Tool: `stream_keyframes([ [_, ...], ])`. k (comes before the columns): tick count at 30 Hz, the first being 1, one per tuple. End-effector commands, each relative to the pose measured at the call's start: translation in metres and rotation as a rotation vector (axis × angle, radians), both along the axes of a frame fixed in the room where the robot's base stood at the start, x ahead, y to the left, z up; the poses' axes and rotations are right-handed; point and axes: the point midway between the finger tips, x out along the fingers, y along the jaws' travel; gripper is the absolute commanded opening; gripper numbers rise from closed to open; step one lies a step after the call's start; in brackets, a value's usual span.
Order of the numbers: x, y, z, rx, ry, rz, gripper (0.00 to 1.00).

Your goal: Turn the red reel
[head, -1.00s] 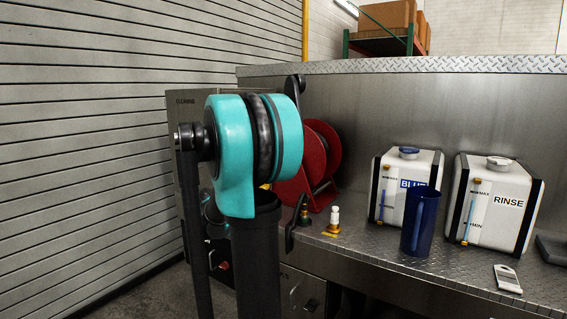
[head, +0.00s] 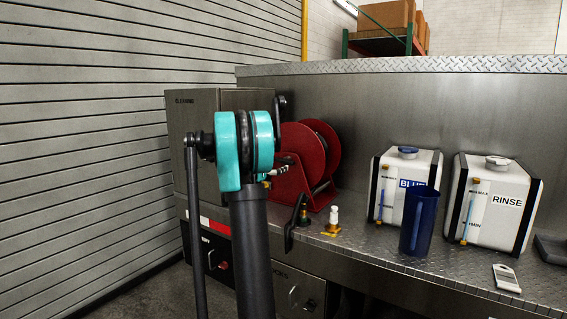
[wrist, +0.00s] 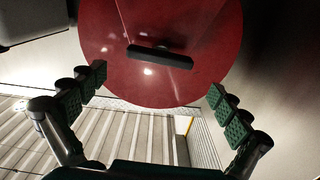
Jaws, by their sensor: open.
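The red reel (head: 329,150) stands on the metal counter at the back left, against the steel wall. Its left part is partly hidden behind my arm in the head view. In the wrist view the red reel (wrist: 205,30) fills the top middle, with a dark bar-shaped handle (wrist: 160,57) across its face. My gripper (wrist: 158,93) is open, its two green-padded fingers spread to either side below the handle. Nothing is between the fingers, and the handle appears apart from them. In the head view the gripper is mostly hidden behind my arm.
A white-topped fitting (head: 333,217) and a darker fitting (head: 302,214) stand on the counter below the reel. A blue jug (head: 417,222), a BLUE tank (head: 404,158) and a RINSE tank (head: 495,200) stand further right. A grey cabinet (head: 190,120) is on the left.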

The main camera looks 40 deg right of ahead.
Motion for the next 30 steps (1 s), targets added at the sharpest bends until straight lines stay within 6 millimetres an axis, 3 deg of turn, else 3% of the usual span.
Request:
stream_keyframes([
  [6,0.016,-0.04,0.0,0.0,0.0,-0.001,1.0],
  [12,0.027,-0.064,0.0,0.0,0.0,0.0,1.0],
  [26,0.031,-0.074,0.0,0.001,0.0,0.0,1.0],
  [30,0.031,-0.074,0.0,0.001,0.0,0.001,0.83],
])
